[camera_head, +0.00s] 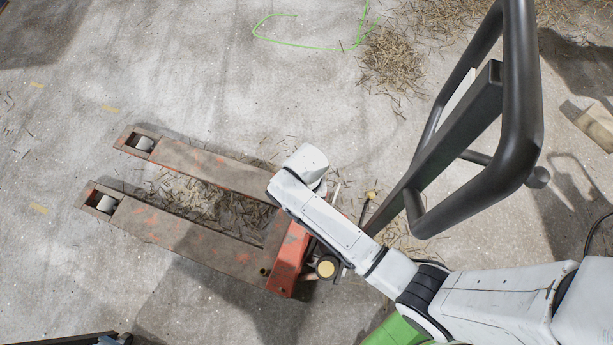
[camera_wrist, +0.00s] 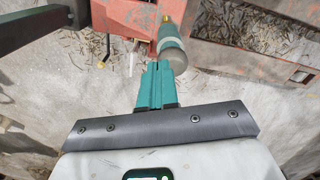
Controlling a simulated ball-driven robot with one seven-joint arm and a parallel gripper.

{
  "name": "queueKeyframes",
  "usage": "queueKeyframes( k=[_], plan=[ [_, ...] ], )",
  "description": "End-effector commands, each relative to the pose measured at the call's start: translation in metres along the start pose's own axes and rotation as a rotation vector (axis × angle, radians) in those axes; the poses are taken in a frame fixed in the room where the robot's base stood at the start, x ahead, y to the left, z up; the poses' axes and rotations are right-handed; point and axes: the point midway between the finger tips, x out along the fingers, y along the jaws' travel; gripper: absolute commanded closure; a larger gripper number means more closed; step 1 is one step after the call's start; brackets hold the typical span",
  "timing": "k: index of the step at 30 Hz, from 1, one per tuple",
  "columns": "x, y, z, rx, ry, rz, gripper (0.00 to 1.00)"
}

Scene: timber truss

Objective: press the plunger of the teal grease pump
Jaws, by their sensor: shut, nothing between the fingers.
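The teal grease pump (camera_wrist: 169,34) shows at the top of the wrist view, with a brass-coloured tip at its far end and a rounded grey-tan end (camera_wrist: 183,59) towards me. My gripper (camera_wrist: 157,67) is shut, with its teal fingers together and empty. The fingertips lie just beside the pump's rounded end in the picture; I cannot tell whether they touch it. Which part is the plunger is not clear. In the head view I cannot make out the pump, and my white arm covers the area around the gripper.
A worn orange-red pallet jack (camera_head: 291,260) stands on the concrete floor, its forks pointing left. Its thick black handle (camera_head: 520,110) rises close to my arm on the right. Straw (camera_head: 390,58) lies scattered beyond, near a green line (camera_head: 300,44). The floor at left is mostly clear.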

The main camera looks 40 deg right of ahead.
Motion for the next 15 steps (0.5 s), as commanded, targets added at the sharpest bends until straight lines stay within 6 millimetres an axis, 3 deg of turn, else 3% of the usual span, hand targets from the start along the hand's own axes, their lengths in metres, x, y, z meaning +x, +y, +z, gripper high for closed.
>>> queueKeyframes(
  k=[10, 15],
  plan=[
    [0.002, 0.0, 0.0, 0.0, 0.0, 0.0, 1.0],
    [0.025, 0.0, 0.0, 0.0, -0.001, 0.001, 1.0]
  ],
)
